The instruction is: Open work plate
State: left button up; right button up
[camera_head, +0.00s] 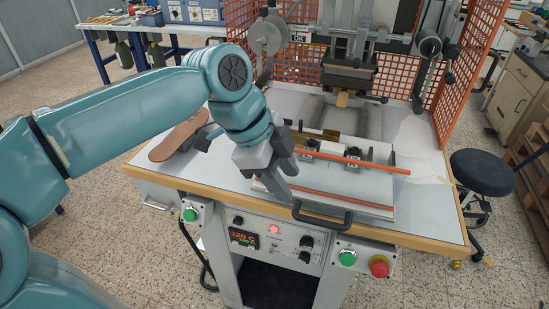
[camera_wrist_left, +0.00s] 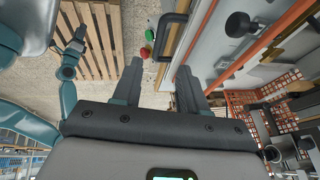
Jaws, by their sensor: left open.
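The work plate (camera_head: 322,183) is a light grey slab on the press table, with a black bar handle (camera_head: 322,218) along its front edge. The handle also shows in the left wrist view (camera_wrist_left: 170,36), beyond the fingertips. My left gripper (camera_head: 281,180) is over the plate's left part, above and left of the handle. Its two fingers (camera_wrist_left: 160,78) stand apart with nothing between them. The gripper and forearm hide part of the plate's left side. What looks like my right arm and gripper (camera_wrist_left: 72,46) shows small in the left wrist view; its jaws are unclear.
An orange bar (camera_head: 350,162) crosses above the plate. The press head (camera_head: 347,78) and orange mesh guards (camera_head: 462,75) stand behind. Below the table edge are a control panel (camera_head: 270,240), green buttons (camera_head: 347,257) and a red button (camera_head: 379,266). A black stool (camera_head: 483,173) stands right.

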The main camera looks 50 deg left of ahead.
pick_arm(q)
jog(key=v, duration=0.4)
jog(key=shift+r, duration=0.1)
jog(key=shift+s, duration=0.1)
dwell(0.4)
